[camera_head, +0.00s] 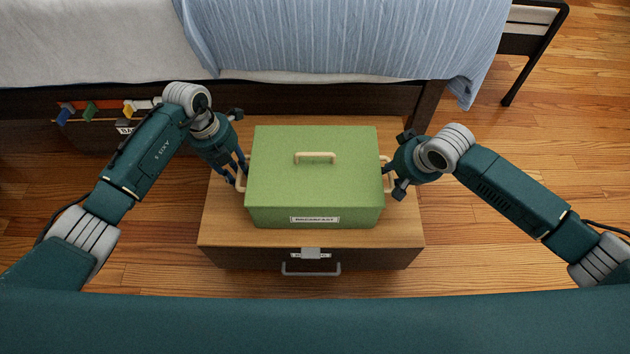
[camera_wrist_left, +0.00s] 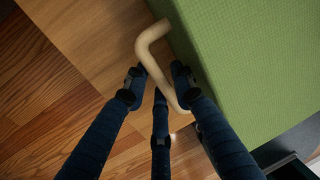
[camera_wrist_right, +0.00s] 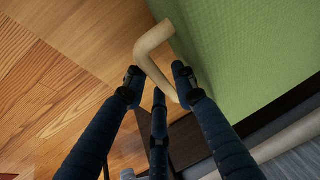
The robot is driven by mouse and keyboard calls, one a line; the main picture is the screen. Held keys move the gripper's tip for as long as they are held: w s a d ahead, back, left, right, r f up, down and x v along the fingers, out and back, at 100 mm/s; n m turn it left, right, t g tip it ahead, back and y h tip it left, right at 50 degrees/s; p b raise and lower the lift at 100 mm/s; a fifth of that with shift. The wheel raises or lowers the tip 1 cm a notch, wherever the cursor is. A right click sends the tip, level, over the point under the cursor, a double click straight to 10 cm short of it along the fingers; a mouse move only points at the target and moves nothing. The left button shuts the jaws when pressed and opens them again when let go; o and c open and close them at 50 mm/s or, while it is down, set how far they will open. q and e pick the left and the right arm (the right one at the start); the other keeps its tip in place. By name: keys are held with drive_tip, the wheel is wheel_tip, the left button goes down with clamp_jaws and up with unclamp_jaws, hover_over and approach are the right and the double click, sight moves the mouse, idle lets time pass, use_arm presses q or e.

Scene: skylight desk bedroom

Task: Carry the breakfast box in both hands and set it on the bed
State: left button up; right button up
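The green breakfast box (camera_head: 314,177), with a lid handle and a front label, sits upright on a low wooden nightstand (camera_head: 225,229). My left gripper (camera_head: 242,174) is at the box's left side handle. In the left wrist view its fingers stand apart around that cream handle (camera_wrist_left: 157,62). My right gripper (camera_head: 388,177) is at the right side handle, with its fingers apart around it (camera_wrist_right: 152,60) in the right wrist view. Gaps show between fingers and handles; firm contact cannot be seen. The bed (camera_head: 90,40) is behind the nightstand.
A blue blanket (camera_head: 350,38) covers the middle and right of the bed. The bare white bedding lies at the left. A dark bed frame rail and leg (camera_head: 428,103) stand just behind the nightstand. Coloured items (camera_head: 90,112) are under the bed at the left. Wooden floor is clear at the right.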

use_arm(q)
clamp_jaws()
use_arm(e)
clamp_jaws()
use_arm(q)
drive_tip(key=shift+w+r, duration=0.1)
drive_tip(key=shift+r, duration=0.15)
use_arm(e)
drive_tip(key=shift+w+r, duration=0.1)
drive_tip(key=shift+r, duration=0.1)
